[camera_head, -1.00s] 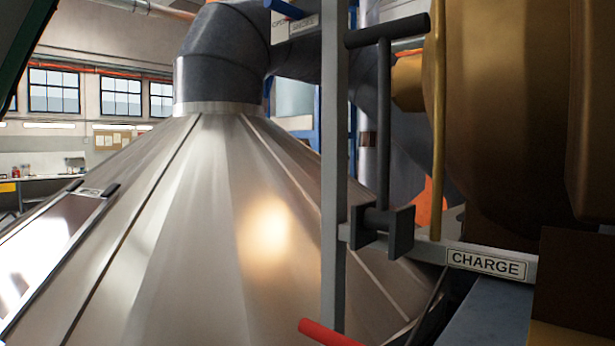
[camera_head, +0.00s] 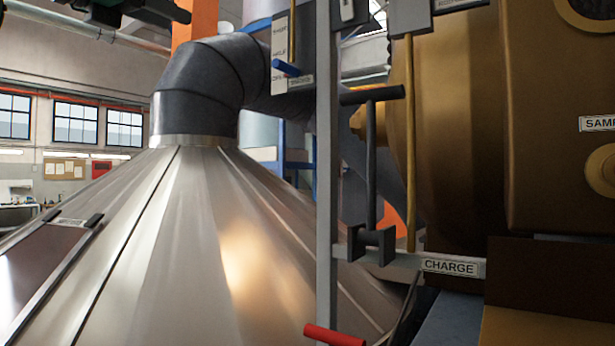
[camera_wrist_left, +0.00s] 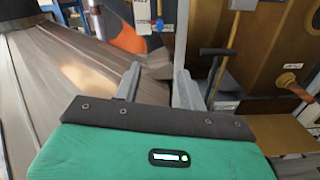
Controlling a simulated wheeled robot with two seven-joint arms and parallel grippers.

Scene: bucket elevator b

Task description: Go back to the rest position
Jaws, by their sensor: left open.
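The hood shows to the left of the fingers. My right gripper is in neither view.
A grey post (camera_head: 327,180) carries a blue handle (camera_head: 287,68) and a red handle (camera_head: 335,335). A black T-handle (camera_head: 372,95) stands above the CHARGE label (camera_head: 449,267). A large brass-coloured machine (camera_head: 455,140) fills the right. A dark duct (camera_head: 200,90) rises from the hood.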

